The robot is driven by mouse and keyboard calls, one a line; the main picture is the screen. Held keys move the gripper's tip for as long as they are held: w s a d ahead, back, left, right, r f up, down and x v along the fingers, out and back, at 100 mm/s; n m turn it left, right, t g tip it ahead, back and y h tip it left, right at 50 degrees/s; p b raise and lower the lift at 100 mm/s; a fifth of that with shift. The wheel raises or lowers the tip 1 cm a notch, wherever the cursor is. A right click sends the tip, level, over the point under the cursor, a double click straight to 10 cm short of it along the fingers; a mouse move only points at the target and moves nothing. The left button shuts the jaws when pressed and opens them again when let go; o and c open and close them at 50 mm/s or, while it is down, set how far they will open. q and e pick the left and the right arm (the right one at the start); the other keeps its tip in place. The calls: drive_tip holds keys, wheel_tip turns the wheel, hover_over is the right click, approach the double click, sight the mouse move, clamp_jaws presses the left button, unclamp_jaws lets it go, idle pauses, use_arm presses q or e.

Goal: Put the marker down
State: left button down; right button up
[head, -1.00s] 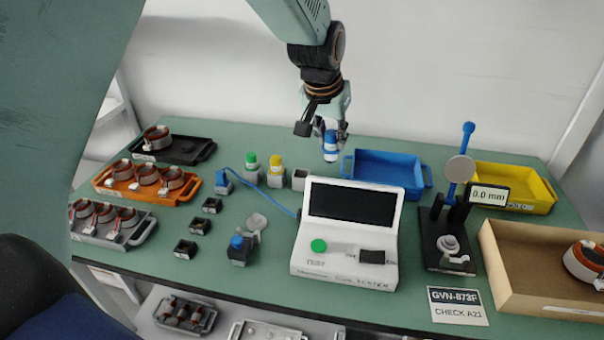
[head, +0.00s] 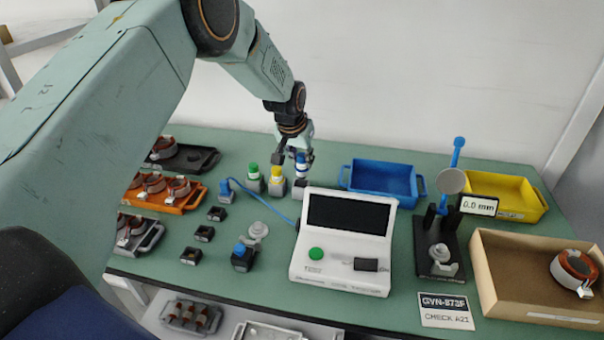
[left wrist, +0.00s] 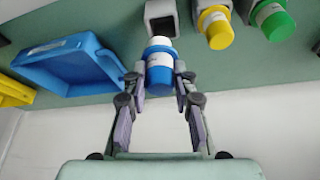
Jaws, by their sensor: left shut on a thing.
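The blue marker with a white band (head: 302,168) hangs upright in my left gripper (head: 296,160) at the back of the table. The left wrist view shows the marker (left wrist: 160,72) between the two fingertips (left wrist: 160,84), which are shut on it. A grey square holder (head: 299,189) stands just below the marker in the head view; in the left wrist view the holder (left wrist: 161,12) shows an empty opening just beyond the marker. They look apart. The yellow marker (head: 277,173) and green marker (head: 253,170) stand in grey holders to the left. My right gripper is not in view.
The blue tray (head: 383,164) lies right of the holder, with a yellow tray (head: 510,180) farther right. The white tester (head: 340,272) stands in front. A blue cable (head: 262,200) runs left of it. Stator trays (head: 165,207) fill the left side.

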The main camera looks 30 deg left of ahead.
sight(301, 167)
use_arm(q)
drive_tip(key=f, duration=0.4)
drive_tip(key=shift+w+a, duration=0.2)
drive_tip(key=shift+a, duration=0.2)
drive_tip(key=shift+d+f, duration=0.1)
drive_tip(key=shift+f, duration=0.25)
drive_tip(key=shift+s+d+r, duration=0.1)
drive_tip(key=shift+d+r, duration=0.05)
drive_tip(key=shift+d, duration=0.05)
drive_tip(key=shift+a+f, duration=0.25)
drive_tip(key=shift+f, duration=0.15)
drive_tip(key=shift+f+b, duration=0.25)
drive_tip(key=shift+b, duration=0.15)
drive_tip(key=c, duration=1.1)
unclamp_jaws()
drive_tip(key=shift+d+r, duration=0.15)
drive_tip(key=shift+d, duration=0.05)
drive_tip(key=shift+c, duration=0.2)
drive_tip(key=shift+o, duration=0.3)
drive_tip(key=shift+a, duration=0.15)
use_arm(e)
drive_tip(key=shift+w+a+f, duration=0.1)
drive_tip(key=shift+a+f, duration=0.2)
